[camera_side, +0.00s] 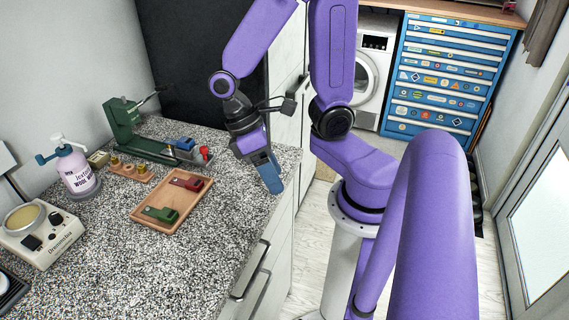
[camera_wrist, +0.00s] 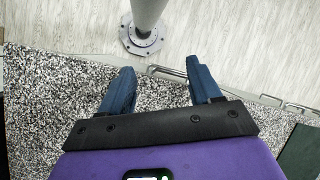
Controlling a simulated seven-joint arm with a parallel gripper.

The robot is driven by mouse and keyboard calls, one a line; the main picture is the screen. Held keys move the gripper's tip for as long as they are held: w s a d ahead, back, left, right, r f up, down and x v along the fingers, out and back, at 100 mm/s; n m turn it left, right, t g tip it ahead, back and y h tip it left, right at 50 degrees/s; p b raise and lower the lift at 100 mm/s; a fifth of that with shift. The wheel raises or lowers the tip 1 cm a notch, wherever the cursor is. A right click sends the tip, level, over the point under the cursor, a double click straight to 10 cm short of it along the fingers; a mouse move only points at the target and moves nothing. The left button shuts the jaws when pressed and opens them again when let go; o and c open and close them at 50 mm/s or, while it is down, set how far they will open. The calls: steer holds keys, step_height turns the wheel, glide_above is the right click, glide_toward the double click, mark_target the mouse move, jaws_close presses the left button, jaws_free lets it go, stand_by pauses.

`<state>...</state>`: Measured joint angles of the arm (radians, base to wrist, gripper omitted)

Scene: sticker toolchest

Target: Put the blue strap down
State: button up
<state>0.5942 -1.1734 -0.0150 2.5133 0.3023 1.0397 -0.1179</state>
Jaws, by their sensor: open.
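A small blue piece (camera_side: 184,144), which looks like the blue strap, sits at the right end of a green bench tool (camera_side: 135,135) on the counter. I cannot tell whether it rests on the tool or beside it. My gripper (camera_side: 272,180) points down near the counter's right edge, to the right of the blue piece and apart from it. In the wrist view my gripper (camera_wrist: 160,80) has its two blue fingers spread, with nothing between them. The blue piece does not show in the wrist view.
A wooden tray (camera_side: 172,207) holds a red piece (camera_side: 187,184) and a green piece (camera_side: 160,214). A small red item (camera_side: 205,153) stands beside the blue piece. A spray bottle (camera_side: 75,168) and a white device (camera_side: 42,232) stand at left. The counter's front is clear.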

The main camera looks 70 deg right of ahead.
steer(key=n+t, duration=0.1)
steer(key=s+r+n+t, duration=0.1)
steer(key=n, duration=0.1)
steer(key=s+r+n+t, duration=0.1)
steer(key=n+t, duration=0.1)
steer(key=shift+a+r+h, duration=0.2)
steer(key=shift+r+h, duration=0.05)
steer(key=shift+h, duration=0.05)
steer(key=shift+s+a+r+n+t+y, duration=0.45)
steer(key=shift+s+r+n+t, duration=0.2)
steer(key=shift+n, duration=0.35)
